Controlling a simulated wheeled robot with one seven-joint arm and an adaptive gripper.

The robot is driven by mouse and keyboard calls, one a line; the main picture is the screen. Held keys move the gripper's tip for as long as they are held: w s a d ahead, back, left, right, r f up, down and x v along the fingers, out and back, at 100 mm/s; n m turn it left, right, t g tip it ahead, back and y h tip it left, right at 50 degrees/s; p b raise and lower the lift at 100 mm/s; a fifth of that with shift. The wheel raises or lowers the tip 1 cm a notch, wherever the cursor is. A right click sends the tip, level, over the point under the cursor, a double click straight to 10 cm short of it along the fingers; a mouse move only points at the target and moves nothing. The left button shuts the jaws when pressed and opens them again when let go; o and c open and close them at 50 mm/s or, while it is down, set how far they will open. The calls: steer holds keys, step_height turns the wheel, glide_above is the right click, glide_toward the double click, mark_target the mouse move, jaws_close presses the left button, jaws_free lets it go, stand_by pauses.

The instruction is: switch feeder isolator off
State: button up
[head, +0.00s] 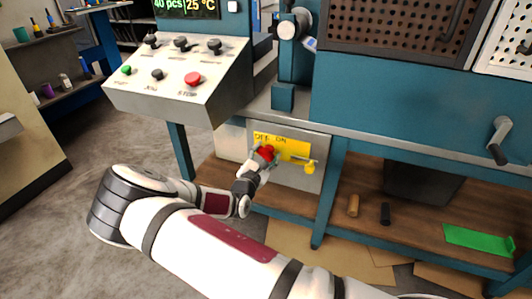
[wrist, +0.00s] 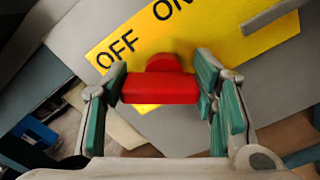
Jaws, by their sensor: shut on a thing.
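The feeder isolator is a red switch handle (head: 266,152) on a yellow plate (head: 291,147) marked OFF and ON, on a grey box (head: 285,176) under the blue bench. My gripper (head: 262,158) is at the red handle. In the wrist view the red handle (wrist: 160,88) lies between the two green-padded fingers of my gripper (wrist: 163,92), which is shut on it. The word OFF shows above the handle's left end and ON is partly cut off at the top. The gripper hides part of the handle in the head view.
A yellow padlock (head: 309,168) hangs from a hasp right of the handle. A sloped control panel (head: 180,80) with knobs and a red button stands above left. The wooden lower shelf (head: 405,215) holds a green sheet (head: 478,240) and small cylinders. Floor at left is clear.

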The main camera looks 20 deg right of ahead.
steer(key=n+p, duration=0.3)
steer(key=shift+a+r+n, duration=0.1)
steer(key=shift+n, duration=0.2)
steer(key=shift+w+a+n+p, duration=0.1)
steer(key=shift+n+p, duration=0.9)
steer(key=shift+n, duration=0.5)
steer(key=shift+f, duration=0.2)
steer(key=o, duration=1.2)
steer(key=shift+c, duration=0.2)
steer(key=v, duration=1.2)
